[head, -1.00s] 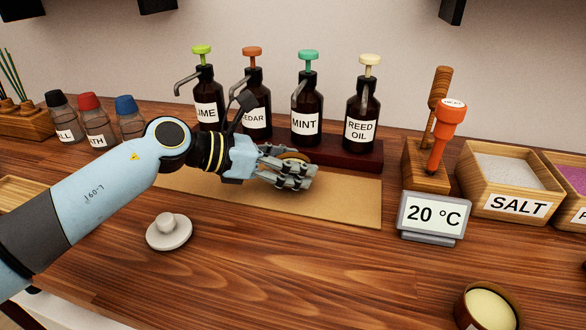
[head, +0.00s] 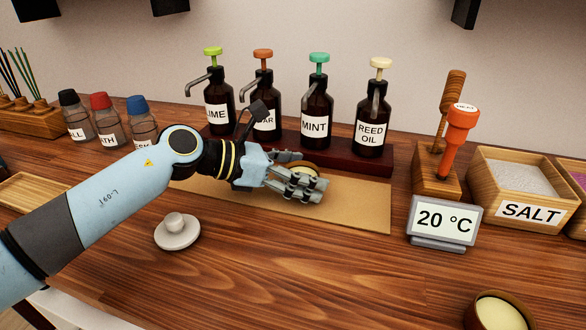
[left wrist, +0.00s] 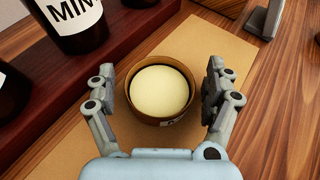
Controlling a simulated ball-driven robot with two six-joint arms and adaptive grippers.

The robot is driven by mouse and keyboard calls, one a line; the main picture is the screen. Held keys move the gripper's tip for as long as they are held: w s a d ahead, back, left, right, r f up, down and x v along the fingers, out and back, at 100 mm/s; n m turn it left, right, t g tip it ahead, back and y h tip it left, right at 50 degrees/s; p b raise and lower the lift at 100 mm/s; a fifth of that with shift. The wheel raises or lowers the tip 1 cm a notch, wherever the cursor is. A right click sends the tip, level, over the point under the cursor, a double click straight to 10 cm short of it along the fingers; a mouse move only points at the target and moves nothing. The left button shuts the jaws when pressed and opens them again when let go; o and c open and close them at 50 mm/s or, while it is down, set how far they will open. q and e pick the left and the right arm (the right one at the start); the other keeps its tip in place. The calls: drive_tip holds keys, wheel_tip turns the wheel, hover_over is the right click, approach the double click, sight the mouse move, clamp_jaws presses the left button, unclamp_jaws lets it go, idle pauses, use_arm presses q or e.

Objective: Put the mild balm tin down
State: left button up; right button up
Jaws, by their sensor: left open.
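The balm tin (left wrist: 161,91) is a round, brown-walled tin with pale cream balm inside. In the left wrist view it stands upright on the tan mat (left wrist: 205,45), with part of a label at its near side, too small to read. My left gripper (left wrist: 166,85) is open, with one finger on each side of the tin and gaps showing between. In the head view the left gripper (head: 308,180) is low over the tan mat (head: 355,205) and hides most of the tin (head: 308,167). My right gripper is not in view.
Pump bottles on a dark red stand (head: 345,153) are just behind the mat, including mint (head: 316,120) and reed oil (head: 371,128). A thermometer display (head: 443,220) is at right. A white knobbed lid (head: 177,233) lies in front. Another cream-filled tin (head: 499,312) is at front right.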

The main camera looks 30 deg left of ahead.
use_arm(q)
drive_tip(key=v, duration=1.2)
drive_tip(key=shift+a, duration=0.1)
